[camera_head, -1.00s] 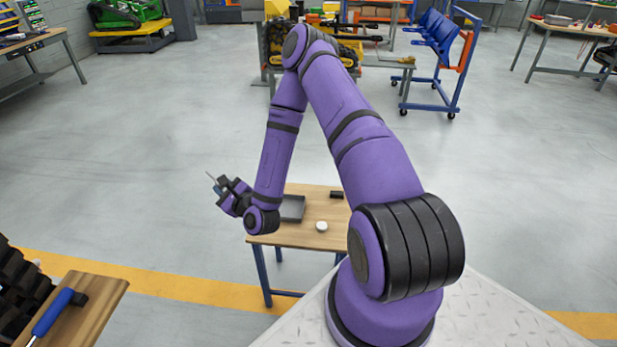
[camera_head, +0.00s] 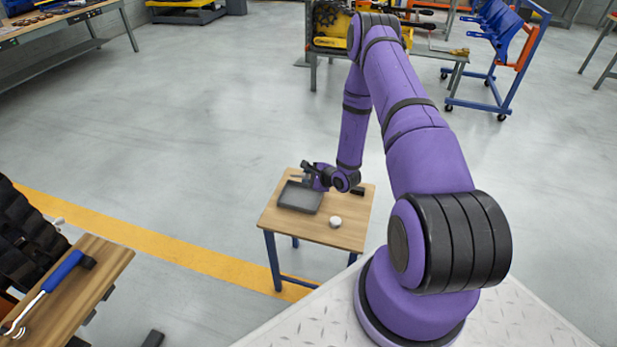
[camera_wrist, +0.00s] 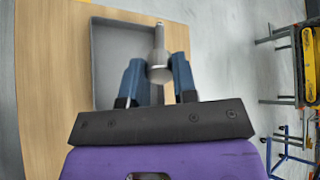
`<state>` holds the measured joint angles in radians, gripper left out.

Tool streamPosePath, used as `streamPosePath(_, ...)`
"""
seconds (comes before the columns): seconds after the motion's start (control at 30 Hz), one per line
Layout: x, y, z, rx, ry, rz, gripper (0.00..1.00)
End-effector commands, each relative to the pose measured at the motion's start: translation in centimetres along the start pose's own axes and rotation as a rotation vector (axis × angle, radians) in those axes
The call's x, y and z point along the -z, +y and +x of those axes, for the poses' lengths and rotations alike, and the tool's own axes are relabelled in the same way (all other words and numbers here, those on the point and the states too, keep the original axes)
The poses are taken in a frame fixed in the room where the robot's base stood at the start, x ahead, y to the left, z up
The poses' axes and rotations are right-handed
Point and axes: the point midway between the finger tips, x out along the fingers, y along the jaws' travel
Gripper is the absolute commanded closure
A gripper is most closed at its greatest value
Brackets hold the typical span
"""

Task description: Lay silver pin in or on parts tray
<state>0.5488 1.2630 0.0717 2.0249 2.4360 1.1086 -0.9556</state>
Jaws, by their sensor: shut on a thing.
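My gripper (camera_wrist: 160,82) is shut on the silver pin (camera_wrist: 160,52) in the wrist view. The pin's thin end points away from the gripper. Behind it in that view is the grey parts tray (camera_wrist: 103,55), a shallow open box on a wooden table. In the head view the parts tray (camera_head: 299,197) lies at the left of the small table, and my gripper (camera_head: 306,172) is at its far right edge. The pin is too small to make out clearly in the head view. The exact height above the tray cannot be told.
A round white thing (camera_head: 335,222) and a small black block (camera_head: 358,190) are on the small table (camera_head: 330,238). A wooden bench (camera_head: 75,290) with a blue-handled tool (camera_head: 50,285) stands at the lower left. The floor around the table is mostly clear.

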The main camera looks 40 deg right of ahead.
Motion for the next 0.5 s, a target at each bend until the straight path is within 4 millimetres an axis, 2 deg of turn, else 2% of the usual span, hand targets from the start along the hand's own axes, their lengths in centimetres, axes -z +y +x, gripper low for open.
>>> streamPosePath(0.23, -0.1, 0.0, -0.3, 0.000, 0.001, 0.010, 0.96)
streamPosePath(0.5, 1.1, 1.2, 0.7, 0.000, 0.001, 0.012, 0.96)
